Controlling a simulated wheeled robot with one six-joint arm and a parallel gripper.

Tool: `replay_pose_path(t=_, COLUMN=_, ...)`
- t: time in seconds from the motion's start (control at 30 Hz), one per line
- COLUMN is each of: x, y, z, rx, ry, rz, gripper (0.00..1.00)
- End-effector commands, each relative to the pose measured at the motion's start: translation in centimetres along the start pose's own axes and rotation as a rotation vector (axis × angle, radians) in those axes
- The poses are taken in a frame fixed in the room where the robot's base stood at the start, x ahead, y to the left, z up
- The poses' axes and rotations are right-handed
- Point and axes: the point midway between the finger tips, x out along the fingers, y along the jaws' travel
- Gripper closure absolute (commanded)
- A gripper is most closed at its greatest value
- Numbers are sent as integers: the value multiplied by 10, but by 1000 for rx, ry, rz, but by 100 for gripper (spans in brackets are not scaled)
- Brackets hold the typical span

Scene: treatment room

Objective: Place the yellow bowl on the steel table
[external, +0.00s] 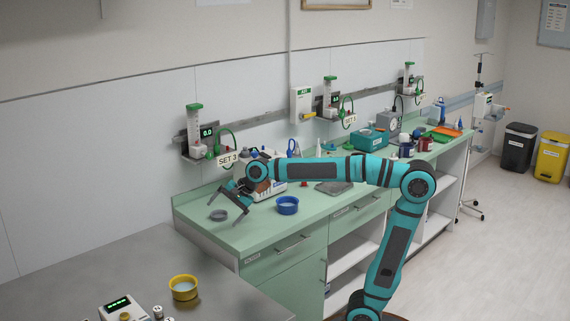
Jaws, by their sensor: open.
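The yellow bowl (184,288) sits upright on the grey steel table (130,262) at the lower left, near the table's right side. Its inside looks pale. My gripper (227,207) is open and empty, above the left end of the green counter. It is up and to the right of the yellow bowl in the picture, clear of it. Nothing hides the bowl.
A blue bowl (288,205) and a small grey dish (218,215) stand on the green counter (255,231) near my gripper. The steel table behind the bowl is clear.

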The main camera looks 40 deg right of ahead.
Motion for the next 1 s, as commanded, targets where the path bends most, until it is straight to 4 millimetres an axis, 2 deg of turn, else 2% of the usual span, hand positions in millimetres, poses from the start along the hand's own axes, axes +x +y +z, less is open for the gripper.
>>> replay_pose_path(t=0.03, x=-18, y=6, z=-18, rx=-51, ry=39, rz=-47, gripper=0)
replay_pose_path(t=0.2, x=-68, y=26, z=-65, rx=-266, ry=189, rz=-175, gripper=0)
replay_pose_path(t=0.5, x=-157, y=77, z=-124, rx=-655, ry=539, rz=-288, gripper=0)
replay_pose_path(t=0.63, x=-193, y=104, z=-139, rx=-822, ry=714, rz=-284, gripper=0)
replay_pose_path(t=0.8, x=-234, y=139, z=-148, rx=-1023, ry=939, rz=-233, gripper=0)
replay_pose_path(t=1.0, x=-260, y=165, z=-149, rx=-1172, ry=1109, rz=-157, gripper=0)
